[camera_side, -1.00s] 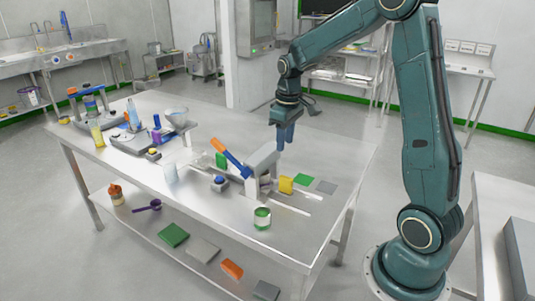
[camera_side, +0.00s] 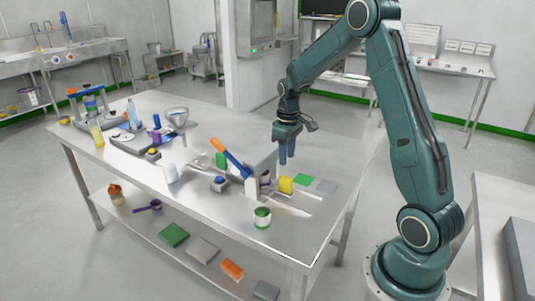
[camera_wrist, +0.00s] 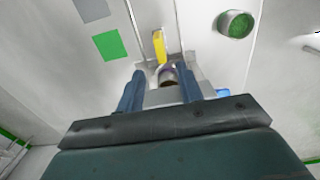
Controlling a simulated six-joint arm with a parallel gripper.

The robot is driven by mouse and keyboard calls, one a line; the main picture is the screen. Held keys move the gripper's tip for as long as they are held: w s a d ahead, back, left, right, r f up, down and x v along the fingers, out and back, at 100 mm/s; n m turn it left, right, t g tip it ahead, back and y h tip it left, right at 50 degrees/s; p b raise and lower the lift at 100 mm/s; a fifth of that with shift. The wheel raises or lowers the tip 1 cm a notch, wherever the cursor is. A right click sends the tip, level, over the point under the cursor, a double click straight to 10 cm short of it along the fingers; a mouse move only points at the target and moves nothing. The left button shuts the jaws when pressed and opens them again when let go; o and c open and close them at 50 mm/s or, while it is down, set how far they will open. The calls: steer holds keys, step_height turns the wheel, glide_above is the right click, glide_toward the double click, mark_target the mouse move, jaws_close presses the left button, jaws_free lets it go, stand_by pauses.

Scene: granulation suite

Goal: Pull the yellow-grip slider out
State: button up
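The yellow grip (camera_side: 286,185) of the slider stands upright at the right side of a grey press-like device (camera_side: 262,165) on the steel table. The device has a lever with a blue arm and orange handle (camera_side: 218,146). In the wrist view the yellow grip (camera_wrist: 159,47) shows beyond the fingertips, beside a round dark opening (camera_wrist: 168,74) in the device. My gripper (camera_side: 287,152) hangs above the grip, pointing down, apart from it. In the wrist view my gripper (camera_wrist: 160,88) is open and empty, its two blue fingers spread.
The table's right front is clear.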

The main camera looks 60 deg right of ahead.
mark_target(286, 177)
step_height(286, 177, down, 11)
steer(key=shift+f, duration=0.15)
stand_by(0.4)
jaws_close()
